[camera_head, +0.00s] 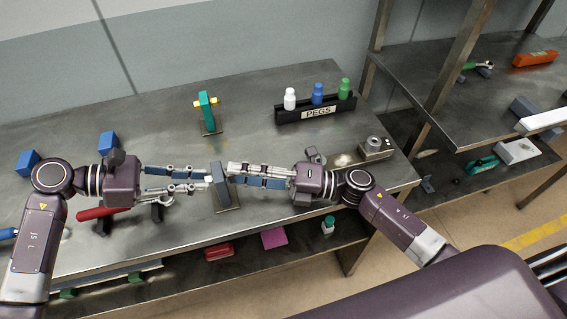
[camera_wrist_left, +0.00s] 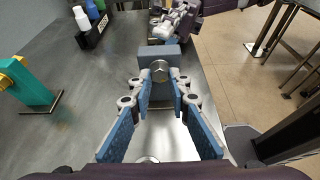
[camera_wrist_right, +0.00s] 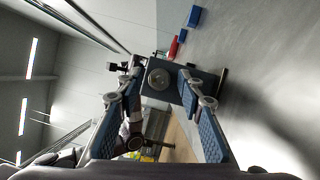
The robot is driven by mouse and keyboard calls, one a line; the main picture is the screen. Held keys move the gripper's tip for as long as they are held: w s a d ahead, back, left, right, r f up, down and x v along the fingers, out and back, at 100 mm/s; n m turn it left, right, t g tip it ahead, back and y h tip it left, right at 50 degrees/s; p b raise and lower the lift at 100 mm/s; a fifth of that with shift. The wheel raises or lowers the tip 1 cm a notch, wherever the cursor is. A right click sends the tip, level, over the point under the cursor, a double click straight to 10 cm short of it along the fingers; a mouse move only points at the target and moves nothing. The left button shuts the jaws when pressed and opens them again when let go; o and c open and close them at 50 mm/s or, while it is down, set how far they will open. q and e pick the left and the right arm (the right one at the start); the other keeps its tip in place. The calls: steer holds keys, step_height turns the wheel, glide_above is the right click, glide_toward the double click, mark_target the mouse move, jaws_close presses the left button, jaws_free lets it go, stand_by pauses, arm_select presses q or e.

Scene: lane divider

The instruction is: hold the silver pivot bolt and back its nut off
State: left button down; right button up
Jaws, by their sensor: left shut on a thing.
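A blue-grey upright block (camera_head: 218,187) on a metal base stands near the front of the bench, between my grippers. The silver bolt head (camera_wrist_left: 160,70) shows on its near face in the left wrist view. My left gripper (camera_wrist_left: 161,82) is shut on this bolt from the left side, its fingers on either side of the head. A round silver nut (camera_wrist_right: 158,78) shows on the block's opposite face in the right wrist view. My right gripper (camera_wrist_right: 160,76) is open, its fingertips on either side of the nut with gaps. The bolt's shank is hidden inside the block.
A teal stand (camera_head: 206,110) with a yellow bolt is behind. A black PEGS rack (camera_head: 315,111) with white, blue and green pegs is at back right. A grey device (camera_head: 375,148) sits right. Blue blocks (camera_head: 108,140) and a red-handled tool (camera_head: 97,213) lie left.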

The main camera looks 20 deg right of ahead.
steer(key=m+h, duration=0.1)
steer(key=m, duration=0.1)
steer(key=m+g+h, duration=0.1)
steer(key=m, duration=0.2)
steer(key=shift+r, duration=0.2)
steer(key=m+g, duration=0.1)
steer(key=m, duration=0.1)
steer(key=m+h, duration=0.1)
steer(key=m, duration=0.1)
steer(key=shift+w+r+g, duration=0.1)
steer(key=shift+r+g, duration=0.05)
steer(key=shift+g, duration=0.25)
steer(key=v, duration=1.2)
steer(key=v, duration=1.2)
steer(key=shift+r, duration=0.2)
arm_select(q)
steer(key=c, duration=1.7)
jaws_free()
steer(key=shift+c, duration=0.2)
arm_select(e)
steer(key=shift+a, duration=0.1)
